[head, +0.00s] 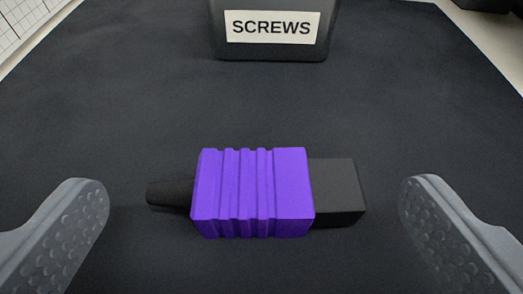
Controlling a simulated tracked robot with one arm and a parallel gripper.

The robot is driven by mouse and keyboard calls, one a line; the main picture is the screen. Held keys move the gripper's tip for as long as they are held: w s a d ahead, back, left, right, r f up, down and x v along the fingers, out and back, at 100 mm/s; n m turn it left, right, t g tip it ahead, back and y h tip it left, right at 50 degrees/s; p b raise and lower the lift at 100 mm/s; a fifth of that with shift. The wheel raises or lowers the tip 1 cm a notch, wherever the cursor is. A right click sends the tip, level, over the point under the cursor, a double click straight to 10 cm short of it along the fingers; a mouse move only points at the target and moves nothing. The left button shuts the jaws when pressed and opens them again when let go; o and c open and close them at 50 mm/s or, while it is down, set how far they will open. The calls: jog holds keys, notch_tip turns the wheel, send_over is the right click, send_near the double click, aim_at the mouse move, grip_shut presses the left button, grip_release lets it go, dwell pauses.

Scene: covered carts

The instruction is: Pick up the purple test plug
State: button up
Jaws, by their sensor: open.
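The purple test plug (253,193) lies on its side on the dark cart top. It has a ribbed purple body, a black tapered end (170,193) pointing left and a black block end (337,191) pointing right. My gripper (245,210) is open, with one grey dimpled finger at the left and the other at the right of the picture. The plug lies between the two fingers in the picture and neither visibly touches it. How high the fingers are above the surface I cannot tell.
A black bin (273,50) labelled "SCREWS" stands behind the plug at the top. The dark mat (130,110) around the plug is clear. Light edges run along the upper left and upper right, and a dark object (490,4) shows at the top right corner.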

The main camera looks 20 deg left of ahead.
aim_at(253, 205)
jog(key=x, duration=0.2)
jog(key=shift+w+a+f, duration=0.1)
jog(key=shift+w+f, duration=0.1)
jog(key=shift+w, duration=0.1)
jog(key=c, duration=0.9)
jog(key=shift+r+p, duration=0.5)
jog(key=shift+r, duration=1.3)
jog(key=shift+s+r, duration=0.1)
jog(key=shift+s, duration=0.25)
jog(key=s+b, duration=0.1)
jog(key=s, duration=0.4)
jog(key=s+b, duration=0.2)
jog(key=s, duration=0.3)
jog(key=s+d+r+b, duration=0.1)
jog(key=s, duration=0.4)
jog(key=shift+s+r, duration=0.1)
jog(key=shift+s, duration=0.1)
